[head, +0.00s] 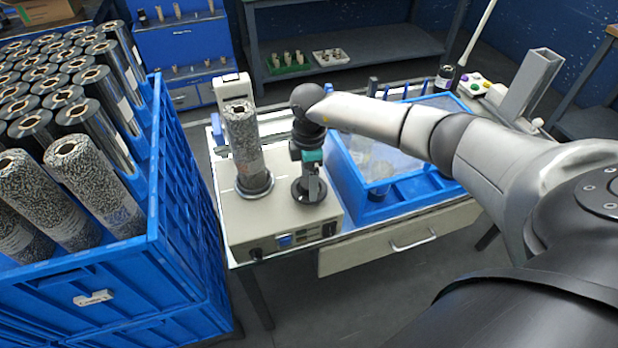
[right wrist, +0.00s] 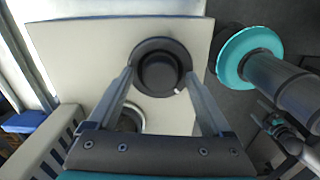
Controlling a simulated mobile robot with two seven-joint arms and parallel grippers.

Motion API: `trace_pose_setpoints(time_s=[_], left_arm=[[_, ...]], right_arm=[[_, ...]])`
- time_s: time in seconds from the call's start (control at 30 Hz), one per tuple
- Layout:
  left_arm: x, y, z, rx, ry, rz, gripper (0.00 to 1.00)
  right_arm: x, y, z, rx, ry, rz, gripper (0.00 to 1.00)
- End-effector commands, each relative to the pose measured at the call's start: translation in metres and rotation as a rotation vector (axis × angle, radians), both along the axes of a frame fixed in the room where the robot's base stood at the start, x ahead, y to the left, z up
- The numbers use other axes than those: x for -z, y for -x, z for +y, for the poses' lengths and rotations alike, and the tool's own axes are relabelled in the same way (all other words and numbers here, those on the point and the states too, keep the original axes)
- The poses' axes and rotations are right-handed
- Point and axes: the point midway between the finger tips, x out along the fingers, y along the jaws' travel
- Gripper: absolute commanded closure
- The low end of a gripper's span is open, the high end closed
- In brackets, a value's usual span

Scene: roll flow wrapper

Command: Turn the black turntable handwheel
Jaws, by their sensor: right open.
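The black turntable handwheel (head: 308,192) is a round dark disc on top of the beige machine box (head: 285,222). In the right wrist view the handwheel (right wrist: 160,66) appears as a dark ring with a darker raised middle and a small pale mark at its lower right. My right gripper (head: 314,186) points down over it. In the wrist view its fingers (right wrist: 160,78) are spread, one on each side of the wheel's middle. I cannot tell whether they touch it. A speckled film roll (head: 243,148) stands upright on the turntable (head: 255,187), left of the wheel. My left gripper is not in view.
A blue crate (head: 130,280) full of upright rolls stands left of the box. A blue tray (head: 400,190) lies right of it, under my right arm. A teal disc with a grey cylinder (right wrist: 265,68) shows at the wrist view's right. Open floor lies in front.

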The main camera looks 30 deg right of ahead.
Motion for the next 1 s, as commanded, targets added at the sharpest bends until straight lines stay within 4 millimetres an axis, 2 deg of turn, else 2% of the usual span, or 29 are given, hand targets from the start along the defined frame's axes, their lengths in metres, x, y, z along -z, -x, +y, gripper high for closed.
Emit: trace_pose_setpoints(time_s=[0.07, 0.17, 0.8, 1.0], left_arm=[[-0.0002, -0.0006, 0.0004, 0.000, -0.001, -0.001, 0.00], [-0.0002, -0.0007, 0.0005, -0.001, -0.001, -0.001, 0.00], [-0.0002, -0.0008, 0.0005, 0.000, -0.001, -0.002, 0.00], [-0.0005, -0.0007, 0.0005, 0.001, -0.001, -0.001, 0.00]], right_arm=[[-0.0001, 0.0001, 0.0000, 0.000, 0.000, 0.000, 0.16], [-0.0002, 0.0002, 0.0001, 0.000, 0.000, 0.001, 0.26], [-0.0006, 0.0002, -0.0003, 0.001, 0.000, 0.001, 0.98], [-0.0007, 0.0002, -0.0003, -0.006, 0.000, 0.001, 1.00]])
